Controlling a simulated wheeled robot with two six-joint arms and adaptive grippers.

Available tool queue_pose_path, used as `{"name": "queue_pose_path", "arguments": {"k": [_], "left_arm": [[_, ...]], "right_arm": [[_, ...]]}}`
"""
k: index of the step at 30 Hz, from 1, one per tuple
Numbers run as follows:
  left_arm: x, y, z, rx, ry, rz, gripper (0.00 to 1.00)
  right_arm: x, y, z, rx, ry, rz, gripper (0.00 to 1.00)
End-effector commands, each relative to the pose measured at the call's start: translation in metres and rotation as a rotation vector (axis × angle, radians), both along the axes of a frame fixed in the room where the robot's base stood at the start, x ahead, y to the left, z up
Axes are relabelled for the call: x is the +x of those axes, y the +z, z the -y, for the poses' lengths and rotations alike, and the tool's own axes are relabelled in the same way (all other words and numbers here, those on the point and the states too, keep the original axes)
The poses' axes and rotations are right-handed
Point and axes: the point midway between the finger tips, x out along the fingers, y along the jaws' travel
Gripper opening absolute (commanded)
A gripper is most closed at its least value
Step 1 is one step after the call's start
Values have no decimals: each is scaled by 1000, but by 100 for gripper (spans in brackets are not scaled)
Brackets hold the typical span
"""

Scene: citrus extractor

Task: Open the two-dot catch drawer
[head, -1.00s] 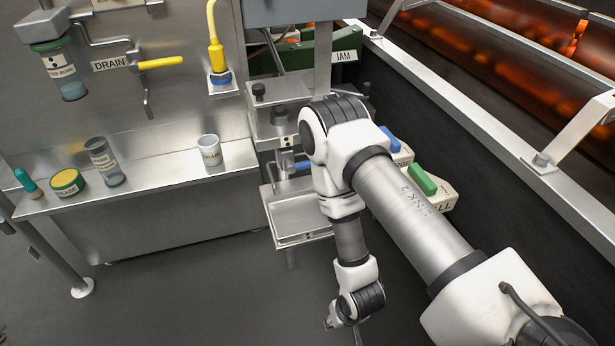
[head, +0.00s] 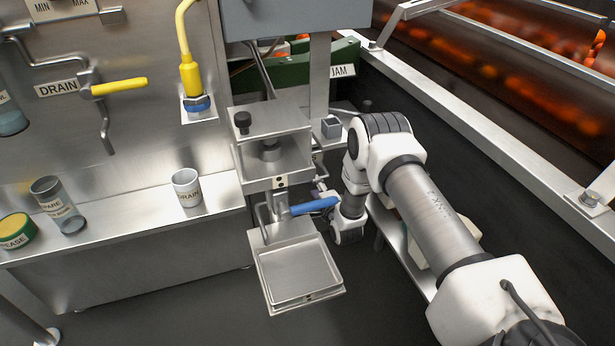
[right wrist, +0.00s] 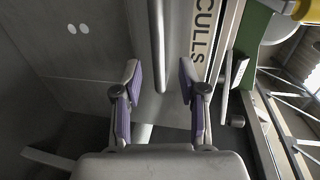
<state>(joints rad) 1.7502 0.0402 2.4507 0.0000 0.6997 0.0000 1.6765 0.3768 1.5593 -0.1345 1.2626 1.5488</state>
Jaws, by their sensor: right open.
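A small dark tag with two dots (head: 280,182) is on the front of a steel box (head: 262,130) in the head view. Below it a shallow square steel tray (head: 298,272) juts out, and a blue handle (head: 315,205) stands above its back right side. My right gripper (head: 322,190) is beside that handle, partly hidden. In the right wrist view my right gripper (right wrist: 163,88) is open and empty. A vertical metal bar (right wrist: 157,40) shows between its fingers; I cannot tell its depth. A grey panel with two pale dots (right wrist: 77,29) is at left. My left gripper is not in view.
A CULLS label (right wrist: 204,40) is right of the bar. Floor in front of the tray is clear.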

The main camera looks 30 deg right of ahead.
Motion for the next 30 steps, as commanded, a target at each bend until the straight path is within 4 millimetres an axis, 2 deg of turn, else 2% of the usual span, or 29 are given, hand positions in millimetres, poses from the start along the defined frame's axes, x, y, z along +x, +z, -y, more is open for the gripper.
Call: {"name": "queue_pose_path", "arguments": {"k": [1,7,10,17,18,20,21,30], "left_arm": [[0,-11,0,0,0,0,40],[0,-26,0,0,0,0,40],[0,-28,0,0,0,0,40],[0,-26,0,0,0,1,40],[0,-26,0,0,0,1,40],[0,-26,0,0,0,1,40],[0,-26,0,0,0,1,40],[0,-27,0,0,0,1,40]], "right_arm": [[10,-7,2,-2,1,4,41],[44,-13,10,-3,3,1,41],[52,-13,12,-2,1,0,41],[53,-11,12,-1,1,-2,41],[53,-11,12,-1,1,-2,27],[53,-11,12,-1,1,-2,6],[53,-11,12,-1,1,-2,0],[52,-12,12,-1,1,-2,0]]}}
